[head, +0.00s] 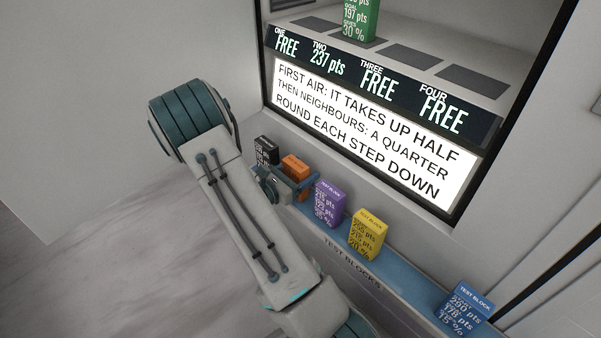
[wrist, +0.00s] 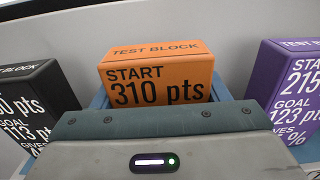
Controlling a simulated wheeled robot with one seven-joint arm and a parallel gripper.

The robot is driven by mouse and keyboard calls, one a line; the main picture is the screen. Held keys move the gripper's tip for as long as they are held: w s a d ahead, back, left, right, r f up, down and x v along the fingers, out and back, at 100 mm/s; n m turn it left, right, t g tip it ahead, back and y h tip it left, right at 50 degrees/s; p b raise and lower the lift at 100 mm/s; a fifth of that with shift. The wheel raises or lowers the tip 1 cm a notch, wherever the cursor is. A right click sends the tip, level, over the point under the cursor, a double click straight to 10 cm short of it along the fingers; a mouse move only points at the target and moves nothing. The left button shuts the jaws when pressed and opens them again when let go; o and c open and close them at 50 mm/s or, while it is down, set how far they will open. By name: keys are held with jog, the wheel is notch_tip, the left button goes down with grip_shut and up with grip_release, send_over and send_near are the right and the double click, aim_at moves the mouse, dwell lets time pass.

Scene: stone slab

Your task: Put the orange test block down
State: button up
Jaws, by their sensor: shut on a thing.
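The orange test block (head: 294,165) is upright between the black and purple blocks, over the blue shelf labelled TEST BLOCKS (head: 395,290). It also shows in the wrist view (wrist: 158,75), with its START 310 pts face towards me. My gripper (head: 288,186) is shut on the orange block. Its fingers hide the block's lower part in the head view, and my gripper's body hides it in the wrist view. I cannot tell whether its base touches the shelf.
On the shelf stand a black block (head: 266,150), a purple block (head: 329,203), a yellow block (head: 368,234) and a blue block (head: 466,306). A wide gap lies between yellow and blue. Behind is a lit cabinet holding a green block (head: 360,22) on slot two.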

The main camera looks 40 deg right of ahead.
jog(key=shift+f, duration=0.1)
jog(key=o, duration=1.3)
